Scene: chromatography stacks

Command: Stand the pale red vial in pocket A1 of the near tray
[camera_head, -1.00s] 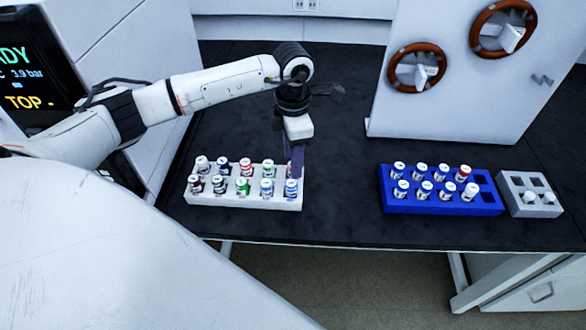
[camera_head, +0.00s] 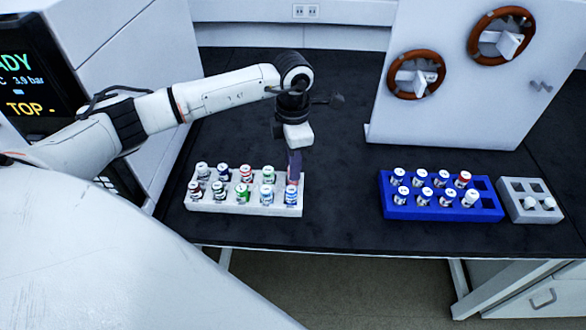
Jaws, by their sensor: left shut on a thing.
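My left gripper (camera_head: 294,170) points down at the right end of the white tray (camera_head: 245,208) on the near left of the black bench. It is shut on a vial that its fingers mostly hide, so its colour cannot be told. A blue-marked vial (camera_head: 292,197) is just below the fingers. Several capped vials stand upright in two rows in this tray, including a red-capped one (camera_head: 245,173) in the back row. I cannot read pocket labels or tell which vial is the pale red one. My right gripper is not in view.
A blue rack (camera_head: 440,212) with several vials, one red-capped (camera_head: 463,178), has empty pockets at its right end. A small grey block (camera_head: 535,212) beside it holds two white-topped vials. A white cabinet (camera_head: 450,115) with handwheels stands behind. The bench between the tray and rack is clear.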

